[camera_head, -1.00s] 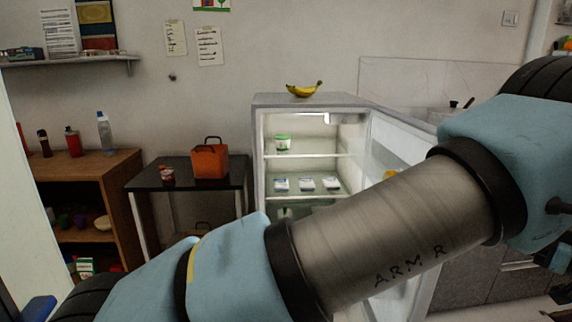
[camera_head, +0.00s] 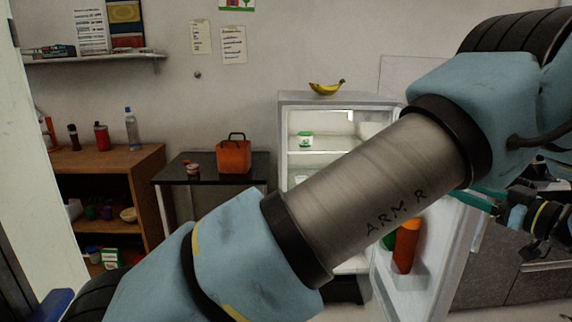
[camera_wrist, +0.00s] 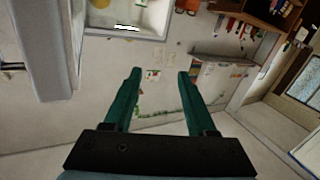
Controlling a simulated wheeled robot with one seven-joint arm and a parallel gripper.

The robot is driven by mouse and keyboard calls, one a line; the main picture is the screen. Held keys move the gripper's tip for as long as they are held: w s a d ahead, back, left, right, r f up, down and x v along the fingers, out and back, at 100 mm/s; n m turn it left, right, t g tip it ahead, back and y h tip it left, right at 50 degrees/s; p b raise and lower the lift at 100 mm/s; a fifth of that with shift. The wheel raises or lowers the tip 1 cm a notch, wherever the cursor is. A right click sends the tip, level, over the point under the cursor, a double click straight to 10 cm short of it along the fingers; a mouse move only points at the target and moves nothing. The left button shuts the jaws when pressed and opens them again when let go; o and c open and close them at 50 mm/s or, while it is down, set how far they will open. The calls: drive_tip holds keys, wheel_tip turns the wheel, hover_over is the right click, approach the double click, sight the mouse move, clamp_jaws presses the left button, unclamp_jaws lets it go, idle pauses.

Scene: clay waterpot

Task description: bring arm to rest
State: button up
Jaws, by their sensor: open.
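My gripper (camera_wrist: 155,95) shows in the wrist view with its two green fingers wide apart and nothing between them. That view looks tilted across the room, with a wall and papers beyond the fingertips. In the head view my arm crosses the foreground from lower left to upper right and covers much of the open fridge (camera_head: 300,101). No waterpot can be made out.
The fridge door (camera_head: 448,262) stands open, with an orange bottle (camera_head: 406,245) in it. Bananas (camera_head: 326,88) lie on top of the fridge. An orange-red bag (camera_head: 234,156) stands on a black table (camera_head: 187,176). A wooden shelf unit (camera_head: 88,159) holds bottles.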

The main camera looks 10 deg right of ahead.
drive_tip(key=w+a+m+g+h+b, duration=0.15)
drive_tip(key=w+a+h, duration=0.3)
drive_tip(key=w, duration=0.85)
drive_tip(key=w+a+m+h+b, duration=0.25)
drive_tip(key=w+a, duration=0.35)
drive_tip(key=w, duration=0.6)
drive_tip(key=w+a+f+m+g+h, duration=0.1)
drive_tip(key=w+a+f+g+h, duration=0.2)
drive_tip(key=a, duration=0.6)
drive_tip(key=s+a+f+m+g+y+b, duration=0.1)
drive_tip(key=s+a+f+g, duration=0.2)
drive_tip(key=a, duration=0.4)
drive_tip(key=s+a+f+g+y+b, duration=0.1)
drive_tip(key=s+a+f+g, duration=0.1)
drive_tip(key=s+a+f, duration=0.45)
drive_tip(key=s+a+f+g+y, duration=0.1)
drive_tip(key=s+a+f+g, duration=0.1)
drive_tip(key=s+a, duration=0.5)
drive_tip(key=s+a+f+g+y+b, duration=0.1)
drive_tip(key=s+a+f+g, duration=0.1)
drive_tip(key=s+a, duration=0.5)
drive_tip(key=a+g, duration=0.1)
drive_tip(key=a, duration=0.3)
drive_tip(key=shift+a+f+g, duration=0.25)
drive_tip(key=shift+a+g, duration=0.1)
drive_tip(key=shift+s, duration=0.1)
drive_tip(key=shift+c, duration=0.6)
